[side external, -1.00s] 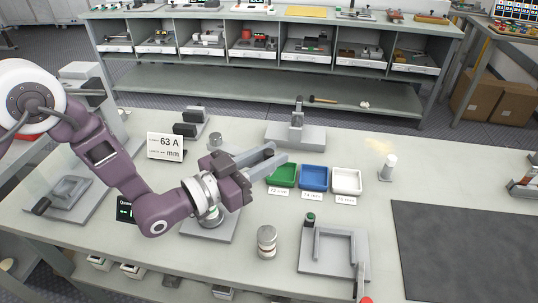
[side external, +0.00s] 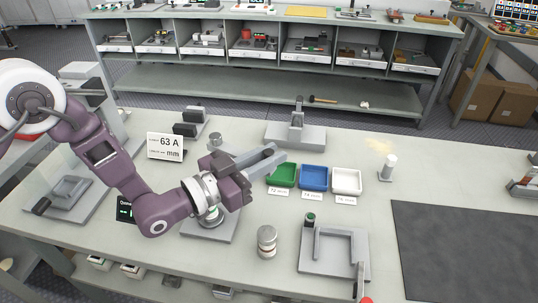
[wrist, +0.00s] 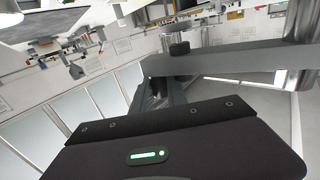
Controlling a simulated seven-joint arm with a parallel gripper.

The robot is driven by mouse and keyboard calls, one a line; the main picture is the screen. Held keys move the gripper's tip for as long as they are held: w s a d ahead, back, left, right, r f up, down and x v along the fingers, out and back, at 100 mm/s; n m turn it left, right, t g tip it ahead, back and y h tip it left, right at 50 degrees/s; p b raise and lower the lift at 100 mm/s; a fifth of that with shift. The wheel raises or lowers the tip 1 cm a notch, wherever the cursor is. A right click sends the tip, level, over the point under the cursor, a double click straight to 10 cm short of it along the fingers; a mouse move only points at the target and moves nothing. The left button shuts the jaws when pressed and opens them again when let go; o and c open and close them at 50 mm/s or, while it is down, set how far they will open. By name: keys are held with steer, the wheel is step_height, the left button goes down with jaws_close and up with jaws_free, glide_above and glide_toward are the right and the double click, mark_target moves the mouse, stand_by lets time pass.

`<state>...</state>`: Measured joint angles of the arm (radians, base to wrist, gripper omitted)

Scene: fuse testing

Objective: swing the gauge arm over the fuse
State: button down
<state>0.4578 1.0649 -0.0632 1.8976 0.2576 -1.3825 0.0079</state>
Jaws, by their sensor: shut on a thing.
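In the side external view my gripper (side external: 240,172) is over the left-centre bench, above a grey gauge base (side external: 205,236). It is shut on the grey gauge arm (side external: 262,159), which points to the right. In the wrist view the gauge arm (wrist: 225,63) crosses the picture as a long bar, with a black knob (wrist: 179,48) and a metal post at its right end. A short metal cylinder, perhaps the fuse (side external: 212,216), stands on the base below my wrist. My arm hides part of the base, and the exact finger contact is hard to see.
Another banded metal cylinder (side external: 267,241) stands in front. Green (side external: 282,176), blue (side external: 313,177) and white (side external: 346,181) trays lie to the right. A grey fixture (side external: 334,262) is at front right, and a "63 A" sign (side external: 165,146) behind my arm. The dark mat (side external: 465,245) is clear.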

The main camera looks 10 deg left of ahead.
stand_by(0.7)
steer(key=s+a+m+g+h, duration=0.2)
steer(key=s+a+m+g, duration=0.2)
steer(key=g, duration=0.6)
steer(key=s+a+m+g+h, duration=0.2)
steer(key=s+a+m+g, duration=0.2)
steer(key=a+m+g, duration=0.4)
steer(key=shift+s+a+m+g+h, duration=0.3)
steer(key=shift+s+a+m+g, duration=0.1)
steer(key=shift+m+g, duration=0.75)
steer(key=shift+r, duration=0.1)
steer(key=c, duration=1.3)
jaws_free()
